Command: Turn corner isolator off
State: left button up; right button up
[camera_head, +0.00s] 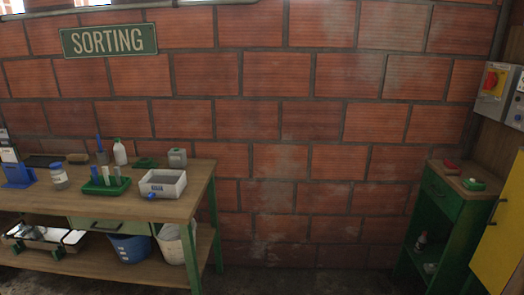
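The corner isolator appears to be the grey wall box (495,92) at the right edge, mounted high near the room's corner. A red rotary handle on a yellow plate (490,80) is on its front. The handle's exact position is too small to read. Neither of my grippers shows in the head view, and nothing touches the box.
A green cabinet with a wooden top (460,180) stands below the box, with small red and green items on it. A yellow door (500,230) is at the right edge. A wooden workbench (190,204) with lab items fills the left. Floor between them is clear.

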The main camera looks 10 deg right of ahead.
aim_at(490, 81)
jog(key=i+j+z, duration=0.15)
jog(key=i, duration=0.35)
jog(key=i+j+z, duration=0.2)
jog(key=i, duration=0.3)
jog(key=i+l+z, duration=0.1)
jog(key=i+z, duration=0.2)
jog(key=z, duration=0.15)
jog(key=i+z, duration=0.4)
jog(key=i+j+z, duration=0.1)
jog(key=i+z, duration=0.15)
jog(key=z, duration=0.2)
jog(key=i+j+z, duration=0.2)
jog(key=z, duration=0.25)
jog(key=i+j+z, duration=0.4)
jog(key=k+l, duration=0.05)
